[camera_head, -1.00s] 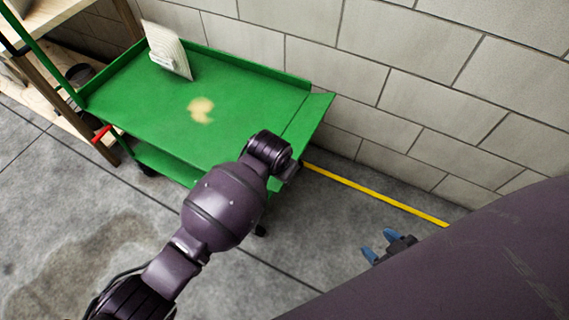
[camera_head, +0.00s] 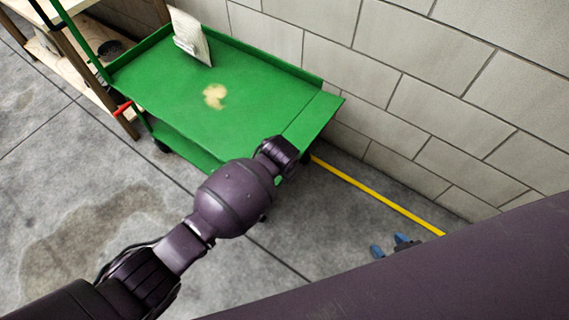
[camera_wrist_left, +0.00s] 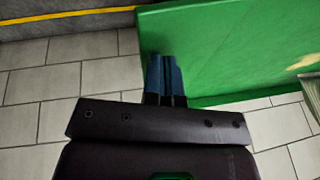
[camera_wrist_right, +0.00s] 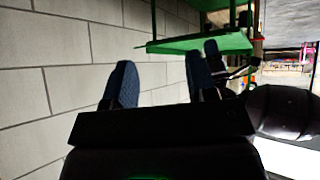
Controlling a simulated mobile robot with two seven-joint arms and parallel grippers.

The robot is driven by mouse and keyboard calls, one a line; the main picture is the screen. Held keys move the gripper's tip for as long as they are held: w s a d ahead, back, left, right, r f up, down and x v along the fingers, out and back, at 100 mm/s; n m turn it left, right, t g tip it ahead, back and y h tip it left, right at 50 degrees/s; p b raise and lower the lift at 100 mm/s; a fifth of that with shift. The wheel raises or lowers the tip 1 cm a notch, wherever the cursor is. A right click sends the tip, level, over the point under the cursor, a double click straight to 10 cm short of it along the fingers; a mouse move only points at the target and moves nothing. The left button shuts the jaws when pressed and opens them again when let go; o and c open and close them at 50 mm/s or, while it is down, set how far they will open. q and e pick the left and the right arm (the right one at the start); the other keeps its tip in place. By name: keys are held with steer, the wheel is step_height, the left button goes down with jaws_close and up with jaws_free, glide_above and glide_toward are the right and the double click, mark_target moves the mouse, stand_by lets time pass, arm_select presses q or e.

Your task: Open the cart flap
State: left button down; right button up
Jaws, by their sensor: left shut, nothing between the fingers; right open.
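The green cart (camera_head: 240,75) stands along the wall. Its flap (camera_head: 319,116) is the narrow panel at the right end, past a seam, and looks roughly in line with the tray top. In the left wrist view my left gripper (camera_wrist_left: 162,60) is shut and empty, its blue fingertips overlapping the flap end of the green top; I cannot tell whether they touch. In the head view my left wrist hides those fingers at the cart's near right corner. My right gripper (camera_head: 391,246) is open and empty, right of the cart, with the cart ahead in its wrist view (camera_wrist_right: 158,85).
A white-grey filter-like panel (camera_head: 191,38) leans upright on the cart's far left part. The block wall (camera_head: 430,80) runs close behind the cart. A wooden rack (camera_head: 75,75) stands at the left. The floor in front is clear, and a yellow line (camera_head: 375,195) runs right of the cart.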

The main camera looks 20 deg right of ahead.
arm_select(q)
steer(key=shift+r, duration=0.15)
arm_select(e)
steer(key=shift+w+r, duration=0.15)
steer(key=shift+r, duration=0.05)
arm_select(q)
steer(key=p+v, duration=0.1)
steer(key=v, duration=0.2)
steer(key=shift+w+r+p, duration=0.15)
steer(key=shift+r+p, duration=0.2)
steer(key=shift+p, duration=0.05)
steer(key=p+v, duration=0.3)
steer(key=v, duration=0.4)
steer(key=shift+s, duration=0.35)
arm_select(e)
steer(key=shift+w+a+r+t, duration=0.15)
steer(key=shift+r+t, duration=0.15)
steer(key=shift+r, duration=1.6)
arm_select(q)
steer(key=shift+f, duration=0.1)
